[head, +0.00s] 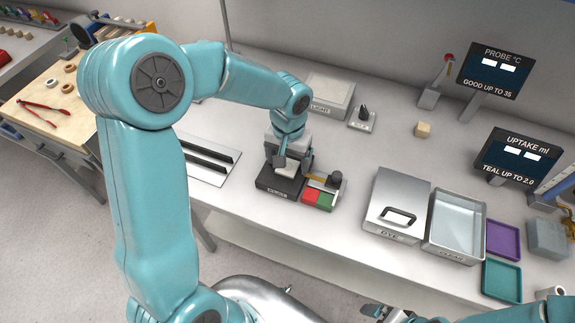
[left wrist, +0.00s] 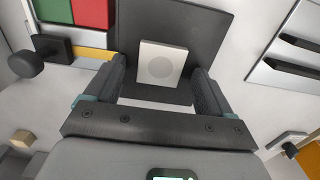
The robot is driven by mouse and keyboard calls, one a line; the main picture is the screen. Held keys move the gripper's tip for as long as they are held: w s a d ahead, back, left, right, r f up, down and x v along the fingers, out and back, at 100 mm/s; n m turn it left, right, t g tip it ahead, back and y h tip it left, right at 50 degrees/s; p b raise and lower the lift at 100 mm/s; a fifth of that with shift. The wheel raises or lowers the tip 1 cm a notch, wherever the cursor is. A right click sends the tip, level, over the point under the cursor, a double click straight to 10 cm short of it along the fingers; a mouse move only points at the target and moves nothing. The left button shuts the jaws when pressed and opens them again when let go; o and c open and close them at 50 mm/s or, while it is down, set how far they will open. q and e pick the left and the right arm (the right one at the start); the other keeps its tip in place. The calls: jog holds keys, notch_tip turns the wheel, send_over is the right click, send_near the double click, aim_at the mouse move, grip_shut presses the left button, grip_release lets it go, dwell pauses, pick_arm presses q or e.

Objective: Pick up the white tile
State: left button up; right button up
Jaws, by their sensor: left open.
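The white tile (left wrist: 163,64) is a small pale square with a faint round mark. It lies on a dark plate (left wrist: 190,22) in the left wrist view. In the head view the tile (head: 286,171) shows partly under my left gripper (head: 291,164), on the black block (head: 278,186). My left gripper (left wrist: 160,68) is open, with one finger on each side of the tile and visible gaps to both. I cannot tell how far the tips are above the plate. My right gripper (head: 374,310) shows only in part at the bottom edge of the head view.
A red and green pad (head: 318,198) and a dark knob (head: 334,180) stand close to the right of the block. A slotted rack (head: 207,158) lies to its left. A lidded metal box (head: 398,205) and a metal tray (head: 455,225) stand further right.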

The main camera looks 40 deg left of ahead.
pick_arm(q)
jog(key=shift+d, duration=0.1)
jog(key=c, duration=1)
jog(key=shift+r, duration=0.1)
jog(key=shift+c, duration=1.2)
